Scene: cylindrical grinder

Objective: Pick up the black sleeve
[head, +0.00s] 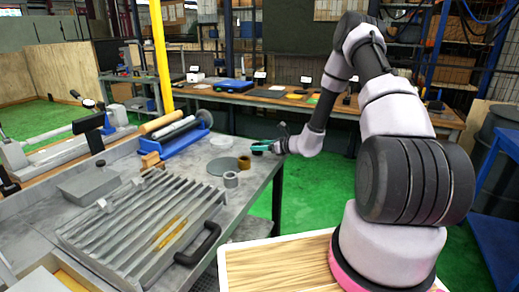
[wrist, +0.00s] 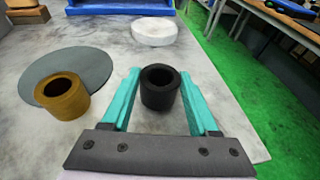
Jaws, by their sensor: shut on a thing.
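The black sleeve (wrist: 160,98) is a short dark ring with an open bore, upright between the teal fingers of my gripper (wrist: 160,76) in the wrist view. The fingers are shut on its sides. Whether its base touches the grey table is hard to tell. In the head view my gripper (head: 263,147) is at the table's far right corner, and I cannot make out the sleeve there.
A brass sleeve (wrist: 62,99) stands left of my gripper, by a flat grey disc (wrist: 42,66). A pale round dish (wrist: 154,32) lies beyond. The table edge is close on the right.

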